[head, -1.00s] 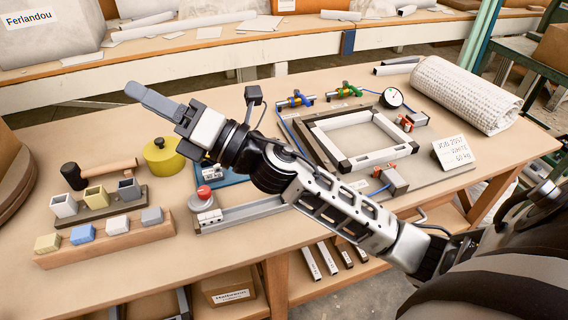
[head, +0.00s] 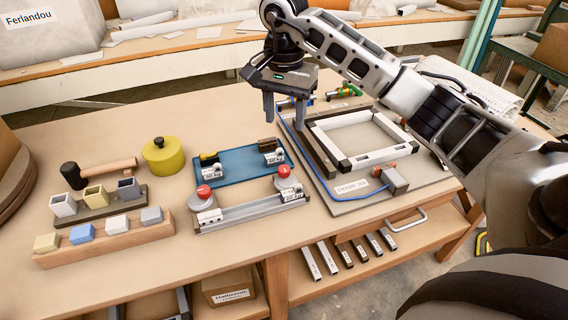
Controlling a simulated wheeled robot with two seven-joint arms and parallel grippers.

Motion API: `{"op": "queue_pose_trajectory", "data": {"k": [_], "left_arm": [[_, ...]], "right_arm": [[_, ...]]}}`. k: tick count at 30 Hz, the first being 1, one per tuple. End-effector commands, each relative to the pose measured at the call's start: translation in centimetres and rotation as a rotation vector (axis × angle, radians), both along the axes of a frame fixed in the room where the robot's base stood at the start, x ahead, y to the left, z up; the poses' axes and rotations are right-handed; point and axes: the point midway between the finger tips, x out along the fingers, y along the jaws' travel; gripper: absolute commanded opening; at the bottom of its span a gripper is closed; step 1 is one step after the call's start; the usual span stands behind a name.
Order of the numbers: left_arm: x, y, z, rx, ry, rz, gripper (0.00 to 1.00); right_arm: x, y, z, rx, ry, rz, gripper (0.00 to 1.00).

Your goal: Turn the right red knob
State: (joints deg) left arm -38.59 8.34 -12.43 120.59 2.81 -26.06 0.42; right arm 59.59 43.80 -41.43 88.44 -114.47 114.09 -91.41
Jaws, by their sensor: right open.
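Two red round knobs sit on grey bases at the ends of a metal rail: the left red knob (head: 203,191) and the right red knob (head: 284,171). Each has a small white label beside it. My right gripper (head: 284,112) is open and empty, with its two fingers pointing down. My left gripper is not in view.
A blue plate (head: 236,166) with small fittings lies behind the rail. To the right is a pale square frame (head: 370,156) on a board with a blue hose and a small red fitting. A yellow canister (head: 163,157), a mallet (head: 100,170) and coloured blocks stand left.

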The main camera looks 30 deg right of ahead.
Motion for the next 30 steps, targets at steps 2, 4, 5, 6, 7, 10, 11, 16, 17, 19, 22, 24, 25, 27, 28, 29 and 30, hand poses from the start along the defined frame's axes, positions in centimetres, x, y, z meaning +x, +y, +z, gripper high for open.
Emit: {"op": "queue_pose_trajectory", "data": {"k": [2,4,5,6,7,10,11,16,17,19,22,24,25,27,28,29,30], "left_arm": [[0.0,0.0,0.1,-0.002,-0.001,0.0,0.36],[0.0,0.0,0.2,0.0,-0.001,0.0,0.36],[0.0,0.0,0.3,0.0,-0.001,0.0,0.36],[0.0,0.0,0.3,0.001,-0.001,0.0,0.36],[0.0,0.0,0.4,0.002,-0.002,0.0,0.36],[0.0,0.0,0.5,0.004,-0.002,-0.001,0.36],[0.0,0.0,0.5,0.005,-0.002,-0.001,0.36],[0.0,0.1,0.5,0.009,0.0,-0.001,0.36],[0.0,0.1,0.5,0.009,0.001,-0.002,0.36],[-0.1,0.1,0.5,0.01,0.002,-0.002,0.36],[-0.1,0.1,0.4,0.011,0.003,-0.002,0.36],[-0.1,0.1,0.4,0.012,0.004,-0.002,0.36],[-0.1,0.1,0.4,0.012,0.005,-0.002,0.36],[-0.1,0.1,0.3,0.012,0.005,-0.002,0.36],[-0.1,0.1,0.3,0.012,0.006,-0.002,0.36],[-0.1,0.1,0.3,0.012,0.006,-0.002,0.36],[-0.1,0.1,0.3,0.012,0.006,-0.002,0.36]], "right_arm": [[-0.1,0.1,-1.8,0.002,0.005,0.001,0.49],[-0.1,0.1,-3.4,0.002,0.005,0.001,0.49],[-0.1,0.1,-4.0,0.003,0.005,0.001,0.49],[-0.1,0.1,-4.9,0.003,0.004,0.0,0.49],[-0.1,0.1,-5.6,0.004,0.005,0.001,0.49],[-0.1,0.2,-7.8,0.004,0.005,0.001,0.49],[-0.1,0.1,-8.4,0.004,0.003,0.0,0.49],[-0.1,0.1,-11.4,0.004,0.003,0.0,0.49],[-0.1,0.2,-11.8,0.005,0.001,0.0,0.49],[-0.1,0.2,-12.6,0.005,0.001,0.001,0.49],[0.0,0.2,-13.3,0.006,-0.001,0.001,0.49],[0.0,0.1,-13.5,0.005,-0.002,0.001,0.49],[0.0,0.1,-13.6,0.005,-0.002,0.001,0.49],[0.0,0.1,-13.7,0.004,-0.002,0.001,0.49],[0.0,0.1,-13.7,0.004,-0.002,0.001,0.49],[0.0,0.1,-13.7,0.004,-0.002,0.001,0.49],[0.0,0.1,-13.7,0.004,-0.002,0.001,0.49]]}}
